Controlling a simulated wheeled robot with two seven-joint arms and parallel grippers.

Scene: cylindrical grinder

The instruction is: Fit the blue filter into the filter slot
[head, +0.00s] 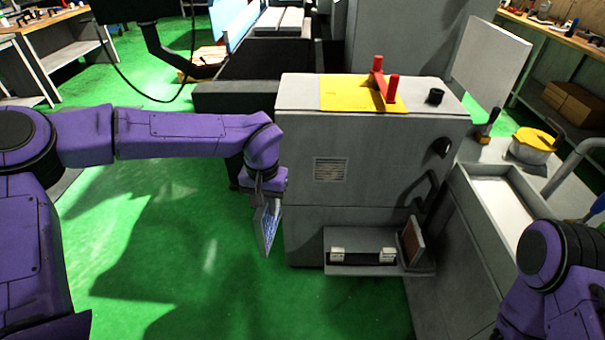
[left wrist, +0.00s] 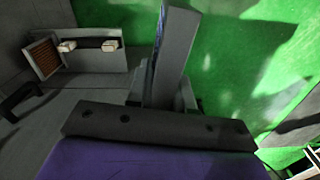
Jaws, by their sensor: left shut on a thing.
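My left gripper (head: 268,198) is shut on the blue filter (head: 268,226), a thin grey-framed panel with a blue face. The filter hangs below the gripper, slightly tilted, left of the grey machine's front. In the left wrist view the filter (left wrist: 176,48) shows edge-on, mostly its grey frame, beyond the gripper (left wrist: 163,92). What looks like the filter slot (head: 362,257) is a dark recess with two white blocks on a low ledge, right of the filter; it also shows in the left wrist view (left wrist: 88,57). Filter and slot are apart. My right gripper is out of view; only its arm shows.
A brown-faced, grey-framed panel (head: 412,242) stands at the ledge's right end. The grey machine housing (head: 390,165) rises behind the ledge, with a vent grille (head: 331,169) above it. The green floor (head: 180,240) left of the machine is clear.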

